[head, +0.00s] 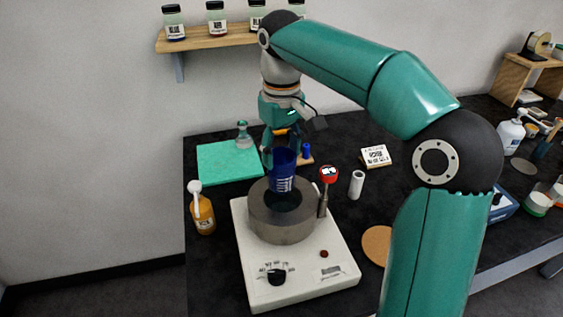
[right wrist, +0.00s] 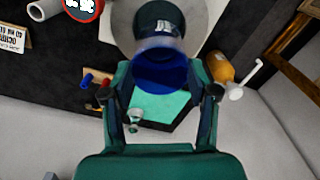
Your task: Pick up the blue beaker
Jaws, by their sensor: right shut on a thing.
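The blue beaker (head: 283,172) is upright above the opening of the grey round vessel (head: 258,215) on the white hotplate-like device (head: 245,270). My right gripper (head: 281,158) is shut on the beaker near its upper part. Its lower end overlaps the vessel's opening in the head view, so I cannot tell exactly how far it is in or above it. In the right wrist view the beaker (right wrist: 160,68) sits between the two fingers of my right gripper (right wrist: 161,92). My left gripper is not in view.
An amber pump bottle (head: 201,210) stands at left. A wall shelf (head: 210,40) holds jars.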

